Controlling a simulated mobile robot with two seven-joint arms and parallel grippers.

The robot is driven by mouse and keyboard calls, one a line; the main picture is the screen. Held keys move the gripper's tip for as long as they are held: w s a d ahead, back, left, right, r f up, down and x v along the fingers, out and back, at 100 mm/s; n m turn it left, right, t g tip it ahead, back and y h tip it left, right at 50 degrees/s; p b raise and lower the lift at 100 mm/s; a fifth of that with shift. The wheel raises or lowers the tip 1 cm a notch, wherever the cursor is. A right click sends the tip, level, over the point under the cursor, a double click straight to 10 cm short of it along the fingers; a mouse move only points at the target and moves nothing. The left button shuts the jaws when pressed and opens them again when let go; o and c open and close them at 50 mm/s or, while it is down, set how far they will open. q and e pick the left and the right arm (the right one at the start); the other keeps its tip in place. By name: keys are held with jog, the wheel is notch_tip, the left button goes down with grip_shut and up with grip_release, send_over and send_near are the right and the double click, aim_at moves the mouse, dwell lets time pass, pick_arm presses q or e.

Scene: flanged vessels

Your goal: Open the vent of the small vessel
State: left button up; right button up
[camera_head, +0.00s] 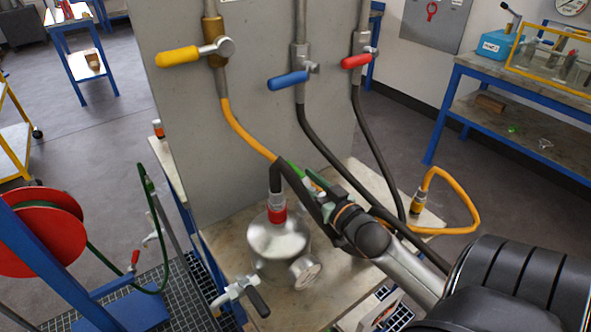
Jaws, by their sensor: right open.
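The small vessel (278,246) is a round steel pot standing on the workbench. A red collar (278,213) and a black hose end sit on its top. A round gauge (304,271) is on its front right side. A valve with a black lever (257,301) sticks out at its lower left; I cannot tell whether this is the vent. My right gripper (303,178) is open, with green showing at its fingers, above and to the right of the vessel top, close to the hoses. Whether it touches a hose is unclear. My left gripper is out of view.
Behind the vessel stands a grey panel (180,130) with yellow (178,57), blue (289,80) and red (357,61) valve handles. An orange hose (473,210) loops at the right of the bench. A red hose reel (40,238) stands at the left.

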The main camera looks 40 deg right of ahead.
aim_at(295, 172)
jog(key=shift+w+d, duration=0.2)
jog(key=shift+w, duration=1.6)
grip_shut()
